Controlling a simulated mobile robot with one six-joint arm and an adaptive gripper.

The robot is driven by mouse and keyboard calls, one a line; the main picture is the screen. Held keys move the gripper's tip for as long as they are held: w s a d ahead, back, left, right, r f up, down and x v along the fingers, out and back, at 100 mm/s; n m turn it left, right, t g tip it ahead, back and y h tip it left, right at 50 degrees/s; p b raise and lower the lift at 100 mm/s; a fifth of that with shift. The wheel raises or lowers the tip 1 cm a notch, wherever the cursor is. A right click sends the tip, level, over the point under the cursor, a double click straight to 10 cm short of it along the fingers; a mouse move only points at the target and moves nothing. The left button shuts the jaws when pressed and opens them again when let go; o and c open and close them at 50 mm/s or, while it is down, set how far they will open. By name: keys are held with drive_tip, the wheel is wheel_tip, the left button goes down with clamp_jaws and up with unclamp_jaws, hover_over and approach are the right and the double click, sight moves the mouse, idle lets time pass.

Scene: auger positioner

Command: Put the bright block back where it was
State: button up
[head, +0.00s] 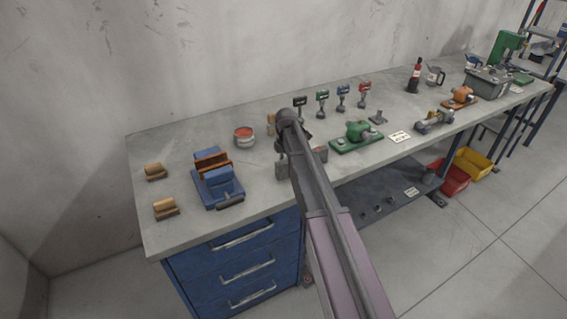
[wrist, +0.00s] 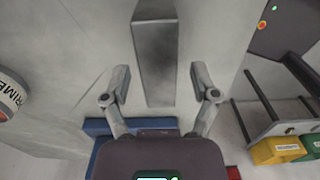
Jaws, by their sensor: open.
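My gripper (wrist: 158,85) is open. In the wrist view its two fingers stand apart, with a long grey metal block (wrist: 155,50) ahead and between them. Clear gaps show on both sides of the block, so nothing is gripped. In the head view my arm reaches over the front of the bench, and a grey block-like piece (head: 282,168) shows just left of its end. My arm hides much of that spot. I cannot tell for sure that this grey block is the bright block.
Left on the grey bench (head: 185,140) are a blue vise (head: 222,187), two tan blocks (head: 165,208) and a primer tin (head: 243,139). Small upright tools and a green machine (head: 357,132) stand to the right. A button box (head: 320,154) sits close beside my arm.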

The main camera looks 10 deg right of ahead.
sight(286, 162)
drive_tip(key=shift+r, duration=0.15)
wheel_tip(286, 162, up, 12)
drive_tip(key=p, duration=1.2)
idle(0.7)
drive_tip(key=shift+s, duration=0.1)
drive_tip(key=s+m, duration=2.1)
drive_tip(key=s, duration=0.7)
drive_tip(key=shift+s+a+m, duration=0.25)
drive_tip(key=shift+a+m, duration=0.05)
